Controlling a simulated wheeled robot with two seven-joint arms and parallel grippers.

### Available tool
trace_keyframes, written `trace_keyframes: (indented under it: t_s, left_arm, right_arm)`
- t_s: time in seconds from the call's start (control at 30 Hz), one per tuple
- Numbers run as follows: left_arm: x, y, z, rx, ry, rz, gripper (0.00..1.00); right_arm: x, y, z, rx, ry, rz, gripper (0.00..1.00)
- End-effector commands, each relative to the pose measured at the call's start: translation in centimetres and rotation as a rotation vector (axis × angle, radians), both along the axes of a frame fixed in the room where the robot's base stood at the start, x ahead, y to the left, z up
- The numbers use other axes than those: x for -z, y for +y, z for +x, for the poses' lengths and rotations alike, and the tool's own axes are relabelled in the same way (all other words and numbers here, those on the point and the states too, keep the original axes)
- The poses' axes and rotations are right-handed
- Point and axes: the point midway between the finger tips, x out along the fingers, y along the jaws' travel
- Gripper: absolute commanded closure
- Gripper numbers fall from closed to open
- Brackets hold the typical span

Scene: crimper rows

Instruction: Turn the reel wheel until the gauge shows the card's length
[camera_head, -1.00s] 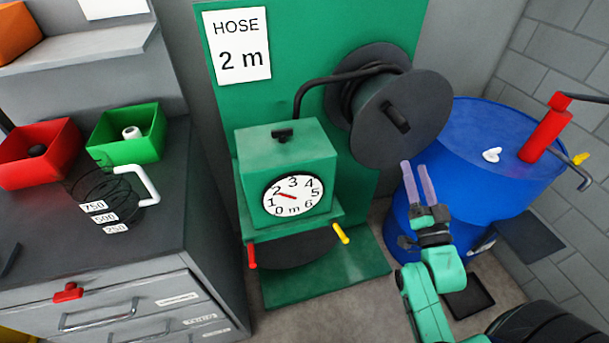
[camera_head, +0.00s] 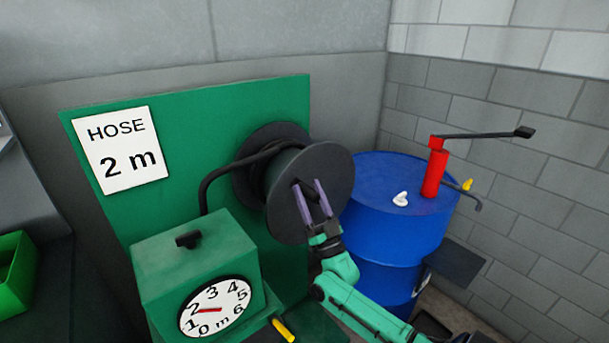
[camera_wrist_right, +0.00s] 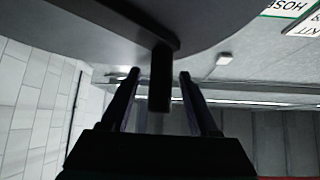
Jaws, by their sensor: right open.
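The reel wheel (camera_head: 323,178) is a dark grey disc with a crank handle, beside the green board. The wrist view shows the handle (camera_wrist_right: 160,82) hanging between the two fingers of my right gripper (camera_wrist_right: 158,92), with gaps on both sides. In the head view this gripper (camera_head: 313,196) is open in front of the wheel's face, and the handle is largely hidden behind it. The card (camera_head: 124,150) reads "HOSE 2 m". The round white gauge (camera_head: 222,297) on the green box has a red needle pointing left, close to the 2. My left gripper is out of view.
A blue drum (camera_head: 395,215) stands right of the reel, with a red pump (camera_head: 433,173) and a white piece (camera_head: 400,199) on top. A black hose (camera_head: 207,185) runs from reel to box. A green bin (camera_head: 14,275) is at far left.

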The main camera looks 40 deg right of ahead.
Motion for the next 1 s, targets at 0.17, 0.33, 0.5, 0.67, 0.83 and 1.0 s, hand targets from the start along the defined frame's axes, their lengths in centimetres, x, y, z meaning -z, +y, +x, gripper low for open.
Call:
trace_keyframes:
  t_s: [0.17, 0.33, 0.5, 0.67, 0.83, 1.0]
  left_arm:
    - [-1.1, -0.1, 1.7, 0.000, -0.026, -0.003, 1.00]
    - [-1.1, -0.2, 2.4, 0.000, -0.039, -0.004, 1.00]
    - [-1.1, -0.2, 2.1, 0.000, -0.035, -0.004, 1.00]
    - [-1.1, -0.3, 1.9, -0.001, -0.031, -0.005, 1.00]
    - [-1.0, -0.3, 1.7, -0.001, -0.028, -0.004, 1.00]
    - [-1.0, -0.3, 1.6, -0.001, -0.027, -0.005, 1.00]
  right_arm:
    - [-2.0, -0.3, 1.9, -0.001, 0.000, 0.001, 0.38]
    - [-2.1, -0.3, 2.2, -0.001, 0.001, 0.002, 0.38]
    - [-2.1, -0.3, 2.2, -0.001, 0.001, 0.002, 0.57]
    - [-2.0, -0.3, 2.2, -0.001, 0.001, 0.002, 1.00]
    - [-2.0, -0.3, 2.2, 0.000, 0.001, 0.001, 1.00]
    - [-2.0, -0.3, 2.2, 0.000, 0.002, 0.001, 1.00]
